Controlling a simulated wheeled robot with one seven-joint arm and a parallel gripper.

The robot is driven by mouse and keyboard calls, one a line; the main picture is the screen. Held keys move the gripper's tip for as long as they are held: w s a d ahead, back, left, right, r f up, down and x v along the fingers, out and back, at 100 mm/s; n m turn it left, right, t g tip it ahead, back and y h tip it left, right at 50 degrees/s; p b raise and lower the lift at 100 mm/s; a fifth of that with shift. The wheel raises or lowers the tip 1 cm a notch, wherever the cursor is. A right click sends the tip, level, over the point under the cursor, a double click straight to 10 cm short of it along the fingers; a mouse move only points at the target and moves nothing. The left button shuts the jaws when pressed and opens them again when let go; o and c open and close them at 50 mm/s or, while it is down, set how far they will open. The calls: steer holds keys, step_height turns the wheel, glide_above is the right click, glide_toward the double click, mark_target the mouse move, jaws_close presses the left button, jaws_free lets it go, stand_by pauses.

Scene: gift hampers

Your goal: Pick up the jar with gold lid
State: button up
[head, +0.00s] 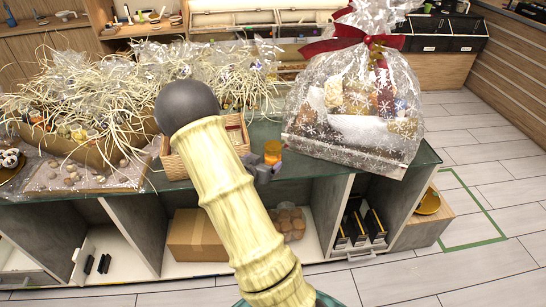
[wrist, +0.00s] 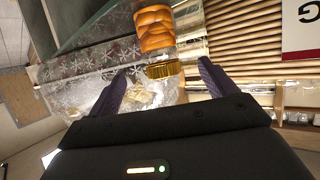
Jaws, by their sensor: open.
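The jar with gold lid (wrist: 155,30) shows in the wrist view as an orange body with a shiny gold band of lid toward my gripper. In the head view the small orange jar (head: 272,152) stands on the glass counter; its lid is hard to make out there. My gripper (wrist: 163,72) is open, with one dark finger on each side of the gold lid and gaps visible. In the head view my gripper (head: 262,168) is small, grey and close in front of the jar, partly hidden by my pale arm.
A cellophane-wrapped hamper (head: 350,138) with a red bow stands just right of the jar. A wicker basket (head: 176,165) is to the left, beside trays of straw-like filler (head: 90,100). The counter's glass edge (head: 330,184) runs in front, with open shelves below.

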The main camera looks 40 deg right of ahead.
mark_target(269, 157)
steer(key=shift+x, duration=2.1)
steer(key=shift+p+x, duration=0.6)
steer(key=shift+x, duration=2.05)
steer(key=shift+r, duration=0.1)
steer(key=shift+w, duration=0.1)
steer(key=c, duration=1.3)
